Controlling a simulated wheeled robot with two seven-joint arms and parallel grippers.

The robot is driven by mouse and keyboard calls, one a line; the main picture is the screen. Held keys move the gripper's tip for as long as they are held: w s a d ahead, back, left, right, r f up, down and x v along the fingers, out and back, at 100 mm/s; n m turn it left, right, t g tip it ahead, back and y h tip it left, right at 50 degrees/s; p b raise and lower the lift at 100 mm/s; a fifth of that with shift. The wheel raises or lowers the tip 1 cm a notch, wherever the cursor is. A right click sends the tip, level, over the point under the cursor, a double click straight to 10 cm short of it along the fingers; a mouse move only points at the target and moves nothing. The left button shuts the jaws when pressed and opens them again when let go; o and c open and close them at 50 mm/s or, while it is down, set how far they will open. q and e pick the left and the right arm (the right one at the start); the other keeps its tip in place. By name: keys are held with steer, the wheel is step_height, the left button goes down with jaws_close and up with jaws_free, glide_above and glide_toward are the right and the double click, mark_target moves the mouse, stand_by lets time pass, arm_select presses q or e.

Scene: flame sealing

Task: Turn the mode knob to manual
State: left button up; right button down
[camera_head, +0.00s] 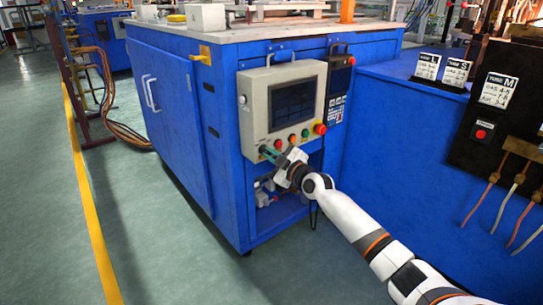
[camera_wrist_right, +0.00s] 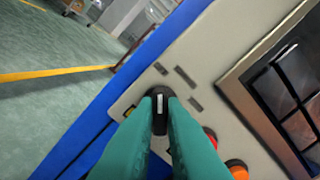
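The mode knob (camera_wrist_right: 160,103) is black with a white mark, on the beige control panel (camera_wrist_right: 208,62). In the right wrist view its white mark runs nearly up and down the picture. My right gripper (camera_wrist_right: 160,108) has its green fingers on either side of the knob and appears shut on it. In the head view the right gripper (camera_head: 266,153) is at the lower left of the control panel (camera_head: 256,96), where the gripper largely hides the knob. The knob's label cannot be read. My left gripper is not in view.
Right of the knob are coloured buttons (camera_head: 292,138), a red button (camera_head: 320,129) and a dark screen (camera_head: 293,104). The panel hangs on a blue cabinet (camera_head: 224,150). A dark board with cables (camera_head: 490,125) stands at the right. Green floor (camera_head: 150,240) is clear at the left.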

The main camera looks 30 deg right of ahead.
stand_by(0.3)
steer(key=m, duration=0.8)
steer(key=shift+m, duration=0.3)
stand_by(0.3)
steer(key=c, duration=1.5)
jaws_free()
